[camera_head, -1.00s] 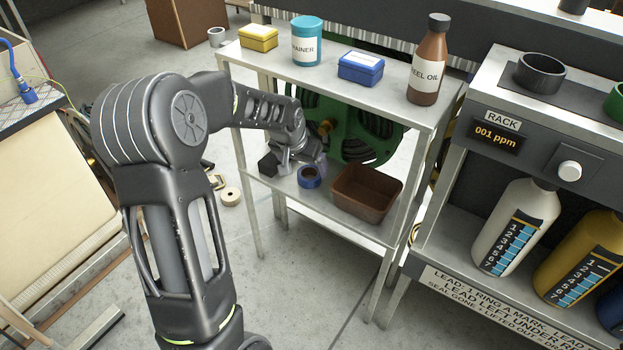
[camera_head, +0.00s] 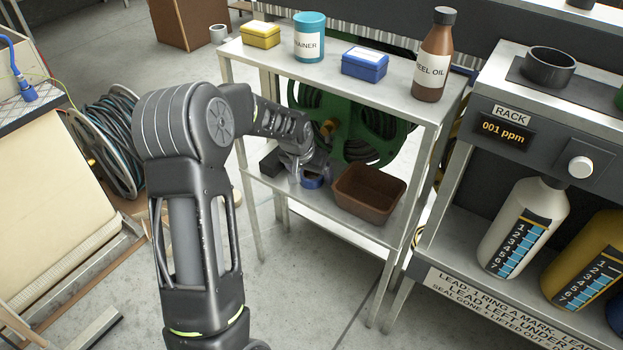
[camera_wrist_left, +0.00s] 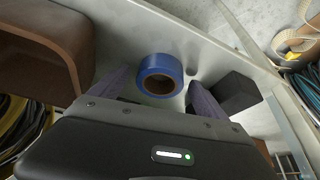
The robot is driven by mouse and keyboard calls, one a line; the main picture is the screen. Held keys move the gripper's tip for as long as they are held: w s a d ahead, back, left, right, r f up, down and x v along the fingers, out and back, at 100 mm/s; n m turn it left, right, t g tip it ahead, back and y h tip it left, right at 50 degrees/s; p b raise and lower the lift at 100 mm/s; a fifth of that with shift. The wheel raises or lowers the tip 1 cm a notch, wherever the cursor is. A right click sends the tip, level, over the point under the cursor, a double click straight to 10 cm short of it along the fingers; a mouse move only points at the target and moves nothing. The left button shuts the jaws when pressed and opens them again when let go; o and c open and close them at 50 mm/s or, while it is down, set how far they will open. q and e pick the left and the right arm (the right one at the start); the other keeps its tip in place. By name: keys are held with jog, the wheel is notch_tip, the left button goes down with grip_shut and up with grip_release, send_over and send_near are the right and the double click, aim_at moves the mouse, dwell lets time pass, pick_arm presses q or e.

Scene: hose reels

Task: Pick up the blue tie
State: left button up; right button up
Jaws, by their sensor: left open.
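The blue tie, a blue ring like a roll of tape (camera_head: 313,182), lies on the lower shelf of the white rack, left of a brown bin. My left gripper (camera_head: 305,172) is at it and hides part of it in the head view. In the left wrist view the blue roll (camera_wrist_left: 160,64) lies between the two open fingers of my left gripper (camera_wrist_left: 158,82), near their tips. I see a gap on both sides of the roll, and nothing is held. My right gripper is in neither view.
The brown bin (camera_head: 368,193) stands close right of the roll, and a black block (camera_wrist_left: 238,92) lies on its other side. A green reel (camera_head: 365,130) is behind the shelf. Above, the top shelf (camera_head: 385,92) carries boxes, a tin and a bottle.

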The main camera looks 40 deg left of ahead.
aim_at(309, 176)
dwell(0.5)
pick_arm(q)
jog(key=c, duration=1.5)
jog(key=shift+o, duration=0.2)
jog(key=shift+s+r, duration=0.1)
jog(key=shift+r, duration=0.05)
jog(key=shift+s+r+p, duration=0.35)
jog(key=shift+r+p, duration=0.05)
jog(key=shift+r, duration=0.05)
notch_tip(309, 176, up, 6)
jog(key=shift+p, duration=1)
jog(key=s+p, duration=0.2)
jog(key=s, duration=1.7)
jog(key=shift+d, duration=0.2)
jog(key=shift+s, duration=0.1)
